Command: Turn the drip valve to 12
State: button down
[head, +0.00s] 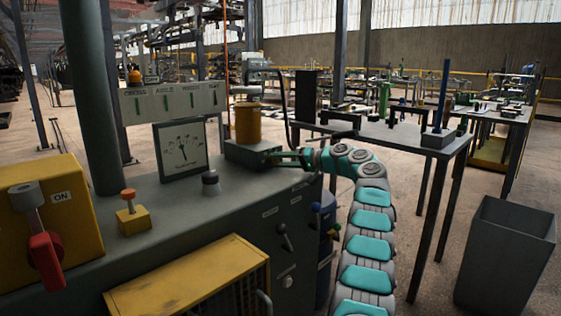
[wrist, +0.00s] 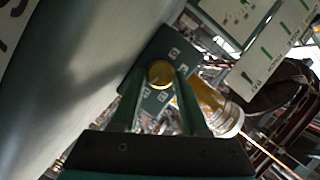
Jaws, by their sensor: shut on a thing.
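The drip valve shows in the wrist view as a round brass knob (wrist: 160,73) on a dark green plate (wrist: 150,58). Small pale marks lie around the knob, too small to read surely, and I cannot tell which one it points at. My gripper (wrist: 160,80) has one finger on each side of the knob and is shut on it. In the head view my gripper (head: 279,157) reaches the right end of a grey-green block (head: 248,151) with an amber oil cup (head: 248,123) on top. The knob itself is hidden there.
A dial gauge (head: 182,148), a dark knob (head: 210,183) and a yellow box with an orange button (head: 132,216) stand on the machine top. A yellow box with a red lever (head: 46,262) is at left. A table (head: 400,135) and grey bin (head: 506,255) stand at right.

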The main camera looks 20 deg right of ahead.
jog(key=c, duration=0.7)
grip_release()
jog(key=shift+d, duration=0.1)
jog(key=shift+b+v, duration=0.75)
jog(key=shift+v, duration=3.1)
